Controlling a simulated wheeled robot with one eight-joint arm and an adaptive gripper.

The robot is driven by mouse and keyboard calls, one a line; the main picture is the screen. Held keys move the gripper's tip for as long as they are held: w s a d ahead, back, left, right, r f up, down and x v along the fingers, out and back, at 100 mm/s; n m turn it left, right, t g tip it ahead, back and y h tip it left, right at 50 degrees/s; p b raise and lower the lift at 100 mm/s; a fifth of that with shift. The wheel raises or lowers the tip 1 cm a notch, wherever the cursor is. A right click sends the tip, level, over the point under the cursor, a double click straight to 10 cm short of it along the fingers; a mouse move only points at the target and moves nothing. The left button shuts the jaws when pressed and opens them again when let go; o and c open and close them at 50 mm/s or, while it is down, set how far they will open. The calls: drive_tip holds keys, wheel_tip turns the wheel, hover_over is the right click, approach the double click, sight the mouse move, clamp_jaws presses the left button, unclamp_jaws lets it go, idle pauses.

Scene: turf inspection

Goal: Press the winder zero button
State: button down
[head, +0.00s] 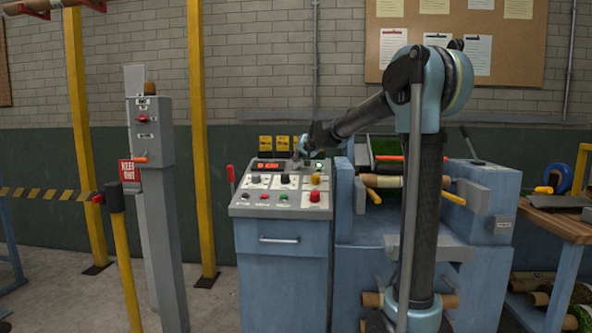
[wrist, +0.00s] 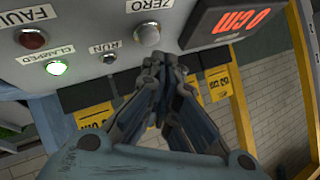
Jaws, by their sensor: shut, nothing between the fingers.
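The winder console (head: 278,222) is a blue cabinet with a sloped grey top of knobs and buttons. In the wrist view, which shows the labels upside down, the pale round button labelled ZERO (wrist: 147,34) is left of the red display (wrist: 235,22) reading 0 cm. My gripper (wrist: 155,62) is shut and empty, its tips just below that button in the picture. I cannot tell whether they touch the panel. In the head view my gripper (head: 299,158) is at the console's back edge, and the zero button cannot be made out.
Near it are the small RUN button (wrist: 109,58), the lit green CLAMPED lamp (wrist: 57,68) and the dark red FAULT lamp (wrist: 32,40). A red button (head: 314,196) sits at the console's front right. The blue winder (head: 470,215) stands to the right; yellow posts (head: 200,140) stand left.

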drive_tip(key=shift+r, duration=0.1)
drive_tip(key=r, duration=0.1)
drive_tip(key=s+r, duration=0.1)
drive_tip(key=r, duration=0.2)
drive_tip(key=shift+s+r, duration=0.25)
drive_tip(key=shift+s, duration=0.15)
idle(0.8)
drive_tip(key=g+h, duration=0.2)
approach(298, 172)
drive_tip(key=shift+n, duration=0.3)
drive_tip(key=s+d, duration=0.2)
drive_tip(key=s+d+f, duration=0.1)
drive_tip(key=s+d, duration=0.1)
drive_tip(key=d, duration=0.1)
drive_tip(key=shift+s+d+f, duration=0.1)
drive_tip(key=shift+d+f, duration=0.1)
drive_tip(key=shift+d, duration=0.05)
drive_tip(key=s+d+f+g+h, duration=0.1)
drive_tip(key=s+d+f+g, duration=0.1)
drive_tip(key=s+d+f, duration=0.4)
drive_tip(key=s+d+f+g+h, duration=0.1)
drive_tip(key=s+d+f, duration=0.5)
drive_tip(key=s+f, duration=0.8)
drive_tip(key=s+d+f+g+h, duration=0.1)
drive_tip(key=s+d+f+g, duration=0.3)
drive_tip(key=s+f, duration=0.6)
drive_tip(key=s+d, duration=0.2)
drive_tip(key=s, duration=0.9)
drive_tip(key=shift+f+n+h, duration=0.3)
drive_tip(key=shift+n, duration=0.1)
